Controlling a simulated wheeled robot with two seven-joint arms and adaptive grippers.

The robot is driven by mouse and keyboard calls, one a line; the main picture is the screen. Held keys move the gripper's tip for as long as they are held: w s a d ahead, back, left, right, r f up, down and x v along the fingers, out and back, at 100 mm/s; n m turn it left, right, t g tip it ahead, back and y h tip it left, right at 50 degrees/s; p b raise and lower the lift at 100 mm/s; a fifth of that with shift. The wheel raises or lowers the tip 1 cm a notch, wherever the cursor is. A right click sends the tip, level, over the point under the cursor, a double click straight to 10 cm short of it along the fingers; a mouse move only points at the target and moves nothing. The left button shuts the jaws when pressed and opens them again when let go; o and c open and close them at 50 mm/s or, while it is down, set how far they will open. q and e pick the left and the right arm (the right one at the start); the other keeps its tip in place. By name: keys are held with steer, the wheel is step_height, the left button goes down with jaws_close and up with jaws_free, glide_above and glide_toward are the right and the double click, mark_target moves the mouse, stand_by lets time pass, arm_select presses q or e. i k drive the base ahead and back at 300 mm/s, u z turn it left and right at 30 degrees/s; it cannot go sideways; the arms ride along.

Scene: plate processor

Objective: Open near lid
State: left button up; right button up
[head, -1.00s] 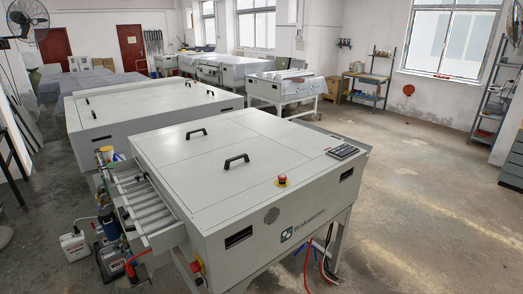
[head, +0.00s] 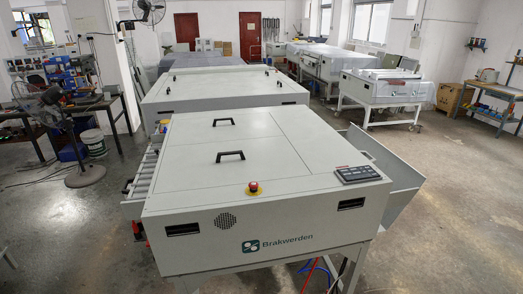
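The near plate processor (head: 262,239) is a large light grey machine on legs in the middle of the head view. Its flat lid (head: 193,163) lies shut on top, with two black handles. The near handle (head: 231,156) is toward the front and the far handle (head: 223,122) is behind it. A red emergency button (head: 253,188) and a dark control panel (head: 357,174) sit on the front part of the top. Neither of my grippers is in view.
A roller tray (head: 142,178) sticks out at the machine's left. A sloping grey panel (head: 385,178) juts out at its right. A second similar machine (head: 222,88) stands close behind. A fan (head: 80,170) and workbench (head: 75,112) are at left. The floor at right is clear.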

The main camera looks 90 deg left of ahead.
mark_target(183, 168)
steer(key=i, duration=0.25)
steer(key=u, duration=3.05)
